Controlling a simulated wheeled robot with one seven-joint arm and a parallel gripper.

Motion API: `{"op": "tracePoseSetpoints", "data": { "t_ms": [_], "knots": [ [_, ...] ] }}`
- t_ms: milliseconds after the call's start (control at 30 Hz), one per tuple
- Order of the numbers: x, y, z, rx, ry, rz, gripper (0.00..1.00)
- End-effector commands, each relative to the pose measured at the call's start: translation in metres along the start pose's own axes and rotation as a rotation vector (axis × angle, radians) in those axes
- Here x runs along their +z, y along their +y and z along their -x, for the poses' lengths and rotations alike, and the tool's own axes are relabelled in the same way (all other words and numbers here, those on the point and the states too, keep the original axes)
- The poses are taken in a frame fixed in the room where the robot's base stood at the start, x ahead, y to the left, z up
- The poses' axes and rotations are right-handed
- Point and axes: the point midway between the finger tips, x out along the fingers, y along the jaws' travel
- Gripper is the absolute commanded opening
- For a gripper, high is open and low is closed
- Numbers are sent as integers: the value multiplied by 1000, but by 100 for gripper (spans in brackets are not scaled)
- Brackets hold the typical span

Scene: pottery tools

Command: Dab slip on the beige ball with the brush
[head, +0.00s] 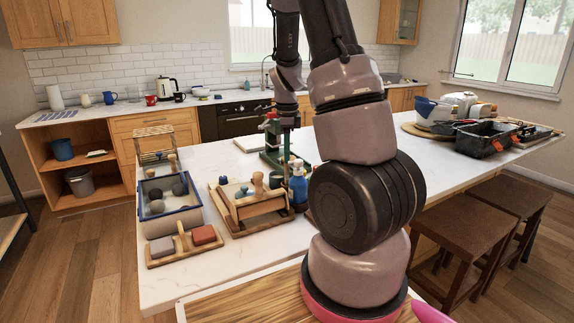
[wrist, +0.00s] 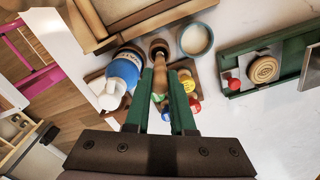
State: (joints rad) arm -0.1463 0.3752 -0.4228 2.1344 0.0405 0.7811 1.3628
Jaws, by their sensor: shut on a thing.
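My gripper (wrist: 160,82) has green fingers closed on a slim tool with a dark and wooden end (wrist: 158,48), seemingly the brush. Its lower part is hard to make out. A round pot of cream-coloured slip (wrist: 195,39) stands just beyond the fingers, to the right. In the head view a small beige ball (head: 157,206) lies in a blue-rimmed tray (head: 182,217) with several grey balls, left of the gripper. The gripper is far back there and partly lost against a green frame.
A blue bottle with a white cap (wrist: 124,72) stands close left of the fingers. Coloured knobs (wrist: 190,86) crowd the right finger. A wooden tool rack (head: 240,222) and a board with grey and red blocks (head: 170,259) are nearer. White counter is bare at front.

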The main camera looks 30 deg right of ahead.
Motion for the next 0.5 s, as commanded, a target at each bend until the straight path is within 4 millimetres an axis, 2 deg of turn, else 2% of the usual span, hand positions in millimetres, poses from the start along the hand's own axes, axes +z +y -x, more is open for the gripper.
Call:
{"op": "tracePoseSetpoints", "data": {
  "t_ms": [33,133,500],
  "knots": [
    [0,-1,13,-5,-2,1,0],
    [1,-1,32,-4,-2,2,0],
    [0,0,84,-1,0,0,0]
  ]
}}
